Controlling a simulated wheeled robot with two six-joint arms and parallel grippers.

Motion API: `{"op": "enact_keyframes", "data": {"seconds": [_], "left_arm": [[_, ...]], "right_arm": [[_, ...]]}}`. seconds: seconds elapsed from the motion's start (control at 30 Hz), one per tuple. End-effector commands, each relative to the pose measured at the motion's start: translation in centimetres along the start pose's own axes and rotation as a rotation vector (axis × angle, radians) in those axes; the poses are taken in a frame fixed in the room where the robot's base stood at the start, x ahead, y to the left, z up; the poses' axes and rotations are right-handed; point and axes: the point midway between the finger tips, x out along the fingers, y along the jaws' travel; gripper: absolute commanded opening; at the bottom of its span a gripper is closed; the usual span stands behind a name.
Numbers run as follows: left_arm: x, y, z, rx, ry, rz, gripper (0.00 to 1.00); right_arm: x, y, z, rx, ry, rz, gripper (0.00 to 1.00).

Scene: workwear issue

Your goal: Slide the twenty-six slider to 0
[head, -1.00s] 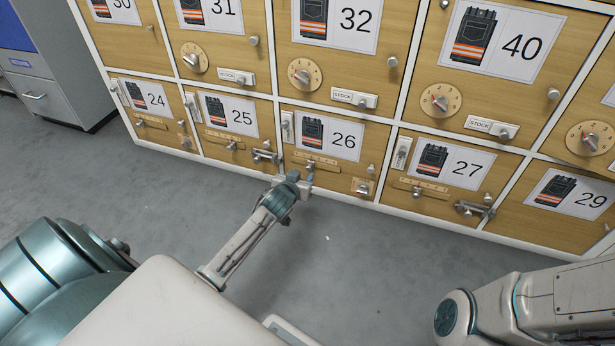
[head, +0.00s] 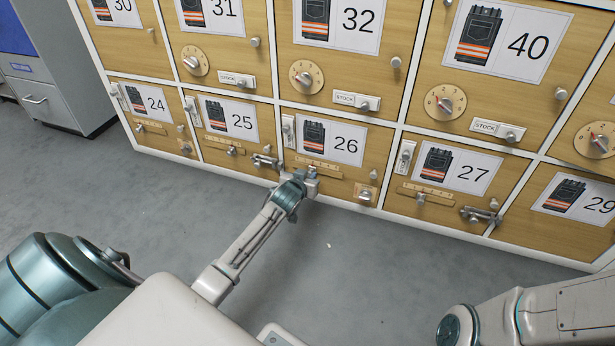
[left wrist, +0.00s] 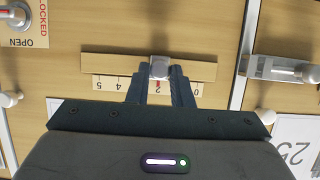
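In the left wrist view the picture is upside down; the rail (left wrist: 110,66) has a strip (left wrist: 108,82) with 5 at left and 0 at right. The metal knob (left wrist: 160,67) stands at about 2. My left gripper (left wrist: 161,72) has its fingers close on both sides of the knob and looks shut on it. In the head view my left gripper (head: 311,178) is at the rail and hides the knob. My right gripper is out of view.
A latch (head: 266,161) on door 25 is just left of my left gripper. A small knob plate (head: 365,193) is right of the rail. Door 27 (head: 493,190) has its own slider.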

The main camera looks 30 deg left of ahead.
Motion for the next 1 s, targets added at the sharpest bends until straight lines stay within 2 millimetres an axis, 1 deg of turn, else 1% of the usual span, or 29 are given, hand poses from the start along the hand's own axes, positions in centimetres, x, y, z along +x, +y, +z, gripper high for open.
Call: {"op": "enact_keyframes", "data": {"seconds": [0.17,0.4,0.53,0.67,0.9,0.93,1.0], "left_arm": [[-0.1,-0.4,-0.2,0.001,-0.001,-0.001,0.00],[-0.2,-3.8,-0.5,0.003,-0.004,-0.003,0.00],[-0.1,-5.2,-0.3,0.001,-0.003,-0.002,0.00],[0.0,-5.7,0.0,0.001,-0.001,-0.002,0.00],[0.0,-5.8,0.0,0.003,-0.001,-0.003,0.00],[0.0,-5.8,0.0,0.003,-0.001,-0.003,0.23],[0.0,-5.8,0.0,0.003,-0.001,-0.003,0.37]], "right_arm": [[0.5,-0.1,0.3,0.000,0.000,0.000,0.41],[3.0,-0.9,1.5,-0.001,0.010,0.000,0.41],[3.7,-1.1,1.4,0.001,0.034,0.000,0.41],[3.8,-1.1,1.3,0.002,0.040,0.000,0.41],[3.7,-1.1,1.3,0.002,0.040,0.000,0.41],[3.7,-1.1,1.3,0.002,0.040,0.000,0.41],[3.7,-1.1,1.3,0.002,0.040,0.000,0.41]]}}
